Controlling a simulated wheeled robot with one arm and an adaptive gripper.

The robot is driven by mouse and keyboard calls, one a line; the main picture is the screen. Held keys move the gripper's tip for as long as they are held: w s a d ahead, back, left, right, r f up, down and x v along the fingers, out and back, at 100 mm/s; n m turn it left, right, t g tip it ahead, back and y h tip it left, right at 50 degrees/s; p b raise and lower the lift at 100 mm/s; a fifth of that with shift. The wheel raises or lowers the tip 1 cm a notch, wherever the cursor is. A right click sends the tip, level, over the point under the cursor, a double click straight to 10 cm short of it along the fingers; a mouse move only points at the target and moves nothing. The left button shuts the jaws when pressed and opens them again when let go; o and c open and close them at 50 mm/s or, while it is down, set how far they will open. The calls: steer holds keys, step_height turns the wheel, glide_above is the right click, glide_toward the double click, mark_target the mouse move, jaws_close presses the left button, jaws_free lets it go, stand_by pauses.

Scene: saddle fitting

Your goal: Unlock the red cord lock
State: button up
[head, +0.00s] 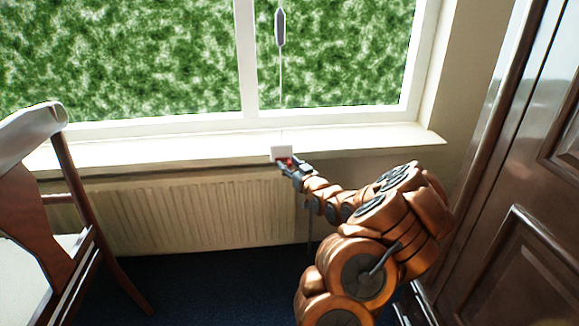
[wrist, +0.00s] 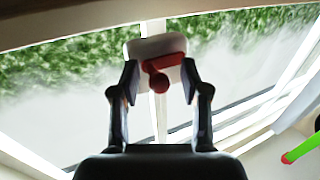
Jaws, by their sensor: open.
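The red cord lock (wrist: 161,66) shows in the wrist view as a red bar with a round knob hanging below it, on a white block (wrist: 150,45). In the head view the white block (head: 281,151) is at the window sill's front edge, with a small bit of the red lock (head: 284,160) visible. My gripper (wrist: 160,82) is open, with one finger on each side of the red lock. The knob is between the fingers, with gaps visible on both sides. Whether the right finger touches the red bar's end cannot be told. The gripper (head: 288,166) partly hides the lock in the head view.
A cord with a grey handle (head: 280,28) hangs before the window above the sill (head: 370,138). A radiator (head: 190,215) is below it. A chair (head: 35,170) stands at left and a dark wooden cabinet (head: 520,200) at right. A green and red rod (wrist: 304,146) shows in the wrist view.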

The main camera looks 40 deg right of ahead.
steer(key=shift+c, duration=0.5)
jaws_close()
steer(key=shift+w+a, duration=0.1)
